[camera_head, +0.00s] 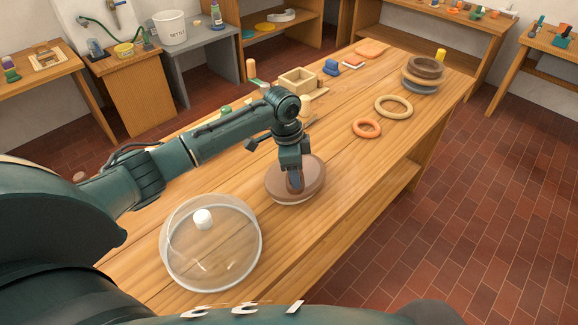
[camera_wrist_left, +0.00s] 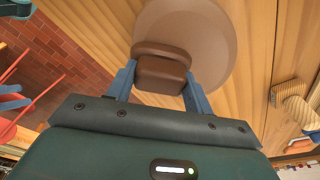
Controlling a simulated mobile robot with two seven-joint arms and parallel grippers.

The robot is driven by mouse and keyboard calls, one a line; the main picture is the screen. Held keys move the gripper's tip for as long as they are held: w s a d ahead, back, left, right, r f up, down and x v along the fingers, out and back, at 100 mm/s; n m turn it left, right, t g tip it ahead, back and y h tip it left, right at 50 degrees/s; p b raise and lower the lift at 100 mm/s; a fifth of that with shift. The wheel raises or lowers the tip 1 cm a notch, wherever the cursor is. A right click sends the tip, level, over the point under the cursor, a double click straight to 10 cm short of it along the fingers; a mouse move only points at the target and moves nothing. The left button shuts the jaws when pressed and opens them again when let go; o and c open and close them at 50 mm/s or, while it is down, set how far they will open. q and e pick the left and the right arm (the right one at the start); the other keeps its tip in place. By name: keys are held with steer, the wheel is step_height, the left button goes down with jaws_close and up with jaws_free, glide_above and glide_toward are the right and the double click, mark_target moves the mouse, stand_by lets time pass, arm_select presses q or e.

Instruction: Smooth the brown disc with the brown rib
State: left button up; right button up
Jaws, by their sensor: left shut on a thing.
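The brown disc (camera_head: 314,177) lies on the wooden bench in the head view, on a paler round base. It also shows in the left wrist view (camera_wrist_left: 205,30) as a large round face. My left gripper (camera_head: 295,182) is over the disc, pointing down. In the left wrist view its blue fingers (camera_wrist_left: 160,80) are shut on the brown rib (camera_wrist_left: 160,72). The rib is over the disc's edge area; I cannot tell whether it touches the surface. My right gripper is not in view.
A clear dome with a white knob (camera_head: 211,245) stands near the disc at the front. An orange ring (camera_head: 366,128), a tan ring (camera_head: 393,107) and stacked discs (camera_head: 422,74) are farther back. A wooden box (camera_head: 297,81) stands behind my left arm.

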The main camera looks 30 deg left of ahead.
arm_select(q)
steer(key=shift+w+d, duration=1.15)
steer(key=shift+w, duration=0.1)
steer(key=shift+w+a+f+b, duration=0.1)
steer(key=shift+w+b, duration=0.85)
steer(key=shift+w, duration=0.45)
steer(key=shift+w+a+b, duration=0.55)
steer(key=shift+w+a, duration=0.5)
steer(key=shift+a, duration=0.15)
steer(key=shift+a, duration=0.1)
